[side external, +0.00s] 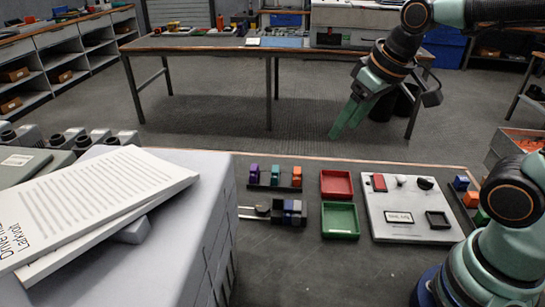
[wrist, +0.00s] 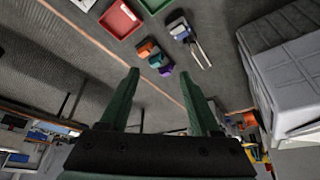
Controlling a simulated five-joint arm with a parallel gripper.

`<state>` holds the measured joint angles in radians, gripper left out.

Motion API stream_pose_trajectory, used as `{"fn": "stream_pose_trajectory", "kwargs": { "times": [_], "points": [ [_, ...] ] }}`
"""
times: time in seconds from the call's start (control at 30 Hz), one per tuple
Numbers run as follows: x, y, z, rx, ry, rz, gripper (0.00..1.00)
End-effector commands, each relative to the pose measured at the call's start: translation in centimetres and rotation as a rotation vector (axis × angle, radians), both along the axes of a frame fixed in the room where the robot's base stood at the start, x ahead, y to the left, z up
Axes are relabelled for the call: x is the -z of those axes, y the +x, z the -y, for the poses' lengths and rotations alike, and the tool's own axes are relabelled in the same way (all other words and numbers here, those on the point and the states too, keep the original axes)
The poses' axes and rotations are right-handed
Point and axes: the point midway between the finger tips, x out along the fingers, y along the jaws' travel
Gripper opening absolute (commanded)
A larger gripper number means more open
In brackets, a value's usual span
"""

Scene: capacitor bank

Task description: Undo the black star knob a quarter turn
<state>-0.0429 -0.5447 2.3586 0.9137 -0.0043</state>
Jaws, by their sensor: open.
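A pale panel (side external: 388,225) lies at the right of the work table in the side view. A small black knob (side external: 425,183) sits near its upper right; its star shape is too small to make out. Only a corner of the panel (wrist: 84,4) shows at the top edge of the wrist view, and the knob is out of that frame. My gripper (side external: 345,120) hangs in the air above the table's far edge, up and left of the panel. In the wrist view my gripper (wrist: 160,76) has its green fingers spread with nothing between them.
The panel also bears a red block (side external: 379,182), a label (side external: 398,217) and a black frame (side external: 438,220). A red tray (side external: 337,183) and green tray (side external: 340,220) lie left of it. Papers (side external: 95,205) on a large grey box fill the near left.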

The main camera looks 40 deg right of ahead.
Motion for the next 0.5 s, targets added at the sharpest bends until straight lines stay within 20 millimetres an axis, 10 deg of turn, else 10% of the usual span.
{"fn": "stream_pose_trajectory", "kwargs": {
  "times": [0.5],
  "points": [
    [6.0,9.4,-6.3,-0.156,-0.034,-0.261,0.64]
  ]
}}
